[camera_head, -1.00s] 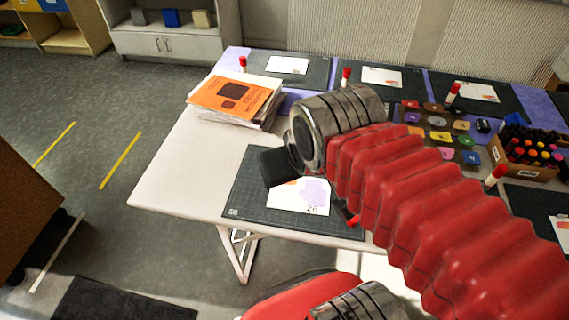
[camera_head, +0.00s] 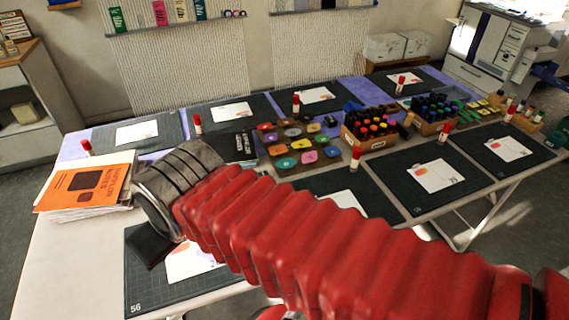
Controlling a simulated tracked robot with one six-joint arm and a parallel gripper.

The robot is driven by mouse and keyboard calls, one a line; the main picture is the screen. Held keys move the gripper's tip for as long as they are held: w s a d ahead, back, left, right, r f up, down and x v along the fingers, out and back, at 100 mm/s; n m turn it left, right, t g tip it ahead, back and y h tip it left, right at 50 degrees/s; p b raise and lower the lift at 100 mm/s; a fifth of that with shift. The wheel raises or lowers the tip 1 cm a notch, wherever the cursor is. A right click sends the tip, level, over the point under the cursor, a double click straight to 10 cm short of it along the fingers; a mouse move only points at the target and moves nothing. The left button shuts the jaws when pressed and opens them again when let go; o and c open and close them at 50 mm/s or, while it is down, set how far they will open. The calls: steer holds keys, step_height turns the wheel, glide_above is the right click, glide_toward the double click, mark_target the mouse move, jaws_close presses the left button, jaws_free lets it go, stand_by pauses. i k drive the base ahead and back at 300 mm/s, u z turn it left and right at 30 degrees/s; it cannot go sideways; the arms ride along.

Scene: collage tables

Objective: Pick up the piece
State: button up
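My gripper (camera_head: 150,246) is the dark block at the end of my red ribbed arm, low on the left. It is over or near the left edge of a dark cutting mat (camera_head: 150,293) marked 56. Its fingers cannot be made out. A white card (camera_head: 190,264) with a faint orange and lilac print lies on that mat, partly hidden by my arm. No single loose piece stands out for certain. Several small coloured squares (camera_head: 302,158) lie in rows at the middle of the table, beyond my arm.
Orange and white papers (camera_head: 86,188) are stacked at the table's left. Boxes of markers (camera_head: 368,130) stand right of the squares. Red-capped glue sticks (camera_head: 355,160) stand among several mats with cards (camera_head: 438,176). My arm hides part of the near table.

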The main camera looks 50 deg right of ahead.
mark_target(286, 162)
steer(key=z, duration=1.35)
steer(key=k, duration=0.8)
steer(key=z, duration=0.25)
steer(key=i, duration=1)
